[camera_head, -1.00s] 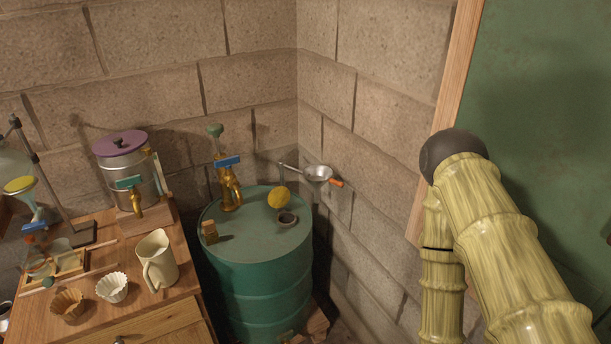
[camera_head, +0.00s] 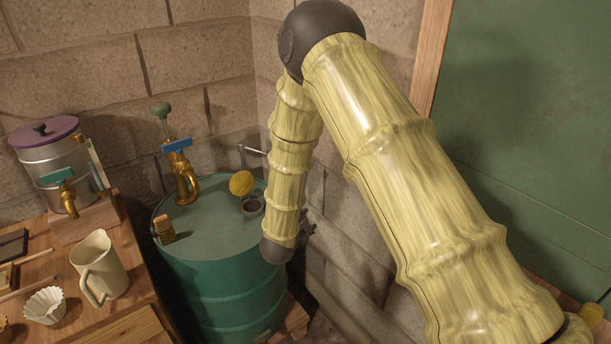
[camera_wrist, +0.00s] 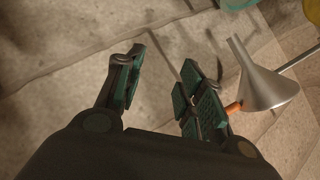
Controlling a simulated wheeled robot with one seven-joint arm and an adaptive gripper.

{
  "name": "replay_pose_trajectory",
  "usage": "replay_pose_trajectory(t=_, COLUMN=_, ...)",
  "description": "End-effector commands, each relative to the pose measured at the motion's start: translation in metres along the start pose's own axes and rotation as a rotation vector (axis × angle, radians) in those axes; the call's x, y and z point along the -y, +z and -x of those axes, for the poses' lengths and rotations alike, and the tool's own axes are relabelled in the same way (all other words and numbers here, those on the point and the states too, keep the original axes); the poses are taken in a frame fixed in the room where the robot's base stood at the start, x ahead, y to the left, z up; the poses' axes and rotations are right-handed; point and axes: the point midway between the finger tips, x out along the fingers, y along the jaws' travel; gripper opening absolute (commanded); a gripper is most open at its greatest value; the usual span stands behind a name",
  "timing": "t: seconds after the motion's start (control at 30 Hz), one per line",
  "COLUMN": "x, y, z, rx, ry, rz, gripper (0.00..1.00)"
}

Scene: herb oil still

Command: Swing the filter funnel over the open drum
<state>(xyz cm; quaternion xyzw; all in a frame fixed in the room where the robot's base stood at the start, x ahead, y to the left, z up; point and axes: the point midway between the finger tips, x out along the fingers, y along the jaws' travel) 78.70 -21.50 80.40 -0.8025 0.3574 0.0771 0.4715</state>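The green drum (camera_head: 215,245) stands in the corner, with a dark round opening (camera_head: 252,208) in its top and a yellow cap (camera_head: 242,183) raised beside it. The filter funnel (camera_wrist: 262,85) is a silver cone with an orange handle (camera_wrist: 233,107), seen in the wrist view right of my gripper (camera_wrist: 165,75). My gripper is open and empty, with the handle just outside its right finger; I cannot tell if they touch. In the head view my arm hides the funnel; only part of its metal wall arm (camera_head: 252,150) shows. My gripper (camera_head: 308,232) is partly visible there, right of the drum.
A brass hand pump (camera_head: 184,180) and a cork (camera_head: 165,230) are on the drum top. A wooden bench at left holds a cream jug (camera_head: 99,266), a metal pot (camera_head: 58,165) with a tap and a white fluted cup (camera_head: 45,305). Block walls close the corner behind.

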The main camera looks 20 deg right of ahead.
Motion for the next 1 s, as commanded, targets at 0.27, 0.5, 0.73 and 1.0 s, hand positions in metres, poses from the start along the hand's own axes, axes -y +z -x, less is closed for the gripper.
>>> replay_pose_trajectory(t=0.27, x=0.135, y=-0.030, z=0.006, rx=-0.253, ry=-0.144, rz=-0.589, gripper=0.38)
replay_pose_trajectory(t=0.5, x=0.163, y=-0.042, z=0.013, rx=-0.305, ry=-0.171, rz=-0.732, gripper=0.38)
replay_pose_trajectory(t=0.73, x=0.164, y=-0.053, z=-0.013, rx=-0.307, ry=-0.169, rz=-0.731, gripper=0.38)
replay_pose_trajectory(t=1.0, x=0.166, y=-0.067, z=-0.055, rx=-0.305, ry=-0.169, rz=-0.729, gripper=0.38)
